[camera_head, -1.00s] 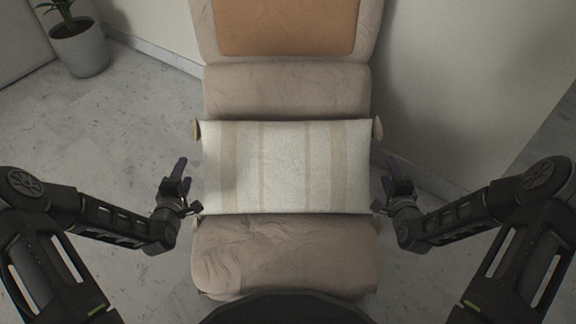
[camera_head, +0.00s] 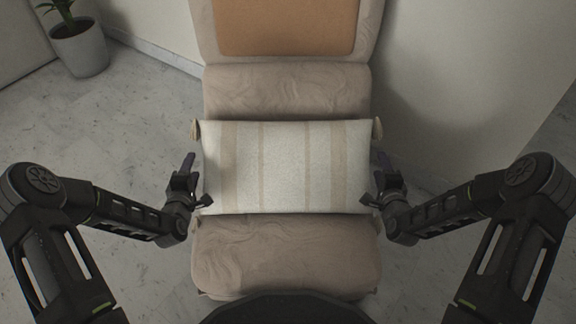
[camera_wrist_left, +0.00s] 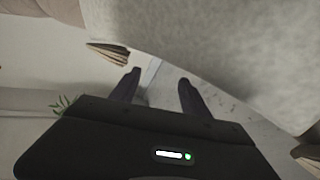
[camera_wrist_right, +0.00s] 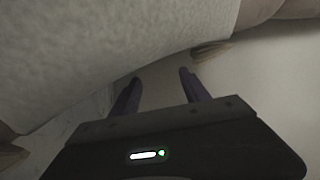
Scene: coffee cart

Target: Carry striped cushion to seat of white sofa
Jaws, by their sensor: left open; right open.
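The striped cushion (camera_head: 285,167), off-white with beige stripes, lies across a beige upholstered seat (camera_head: 285,258) in the head view. My left gripper (camera_head: 188,170) is open and empty at the cushion's left end. My right gripper (camera_head: 380,170) is open and empty at its right end. The cushion's pale fabric fills the upper part of the left wrist view (camera_wrist_left: 215,50) and of the right wrist view (camera_wrist_right: 100,50), beyond the fingers. I cannot tell whether either gripper touches it. No white sofa is clearly identifiable.
A potted plant (camera_head: 80,46) stands at the upper left. A pale wall (camera_head: 470,90) rises on the right. Marble floor (camera_head: 110,130) is clear on the left.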

